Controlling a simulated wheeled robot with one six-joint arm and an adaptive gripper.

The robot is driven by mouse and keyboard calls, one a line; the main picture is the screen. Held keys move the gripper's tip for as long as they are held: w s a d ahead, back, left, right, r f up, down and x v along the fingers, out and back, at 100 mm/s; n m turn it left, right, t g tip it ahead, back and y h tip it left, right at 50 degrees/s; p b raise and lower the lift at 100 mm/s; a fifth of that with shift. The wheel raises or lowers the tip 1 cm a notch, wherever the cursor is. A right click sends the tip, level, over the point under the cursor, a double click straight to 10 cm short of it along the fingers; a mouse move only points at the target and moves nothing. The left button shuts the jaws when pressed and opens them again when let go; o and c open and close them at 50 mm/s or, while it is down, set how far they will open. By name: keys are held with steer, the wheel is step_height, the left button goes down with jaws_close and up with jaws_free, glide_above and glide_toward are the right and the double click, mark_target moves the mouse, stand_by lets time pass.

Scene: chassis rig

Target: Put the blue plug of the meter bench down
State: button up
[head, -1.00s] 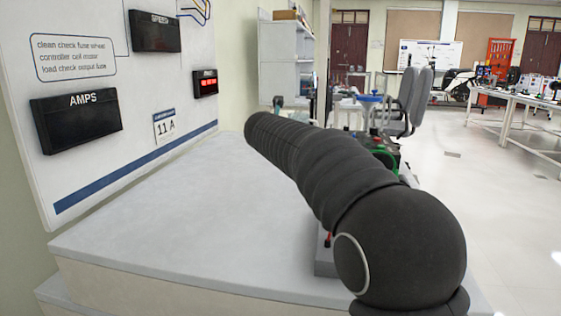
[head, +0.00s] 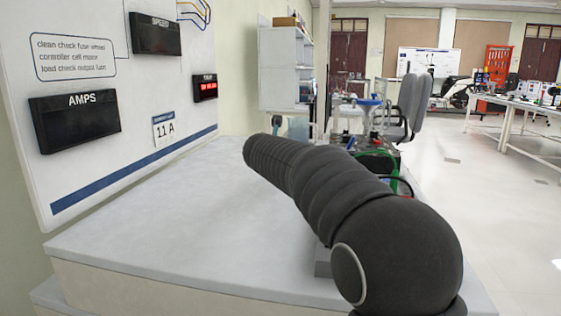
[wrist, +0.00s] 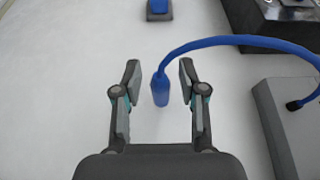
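The blue plug (wrist: 160,88) is in the wrist view, between the two fingers of my gripper (wrist: 160,80). The fingers are apart, with a visible gap on each side of the plug, so my gripper is open around it. The plug looks upright over the pale bench top; whether its foot touches the surface is hard to tell. A blue cable (wrist: 215,42) arcs from the plug to the right. In the head view my arm hides the gripper and plug; the bench top (head: 180,220) shows to its left.
In the wrist view a grey block (wrist: 292,120) with a cable end stands at right, a dark box (wrist: 275,25) at upper right, and a small blue-topped piece (wrist: 158,8) at the top. An AMPS panel (head: 75,120) hangs on the left board. Bench left of my arm is clear.

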steer(key=shift+r, duration=0.1)
steer(key=shift+r, duration=0.15)
steer(key=v, duration=1.2)
